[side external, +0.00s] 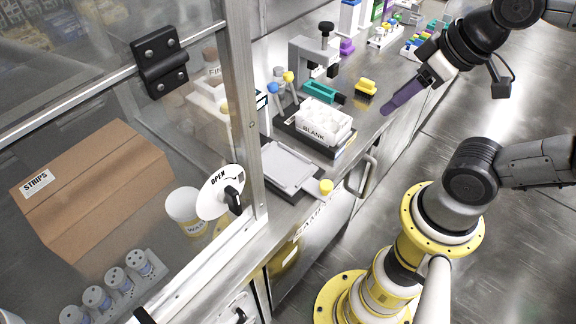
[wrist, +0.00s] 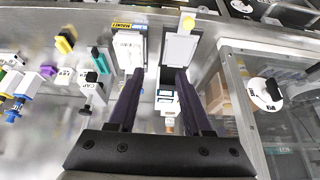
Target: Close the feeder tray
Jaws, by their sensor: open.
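What looks like the feeder tray is a flat light-grey plate (side external: 290,167) on a dark base at the counter's front edge, right of the glass panel. A yellow knob (side external: 326,187) stands at its front end. In the wrist view my gripper's (wrist: 159,72) two dark purple fingers are spread.
A white rack labelled BLANK (side external: 325,124) stands beside the plate, with blue- and yellow-topped levers (side external: 281,88) behind. A grey press (side external: 315,55), teal piece (side external: 320,91) and yellow block (side external: 366,87) stand farther along. A framed glass panel (side external: 243,110) borders the left side.

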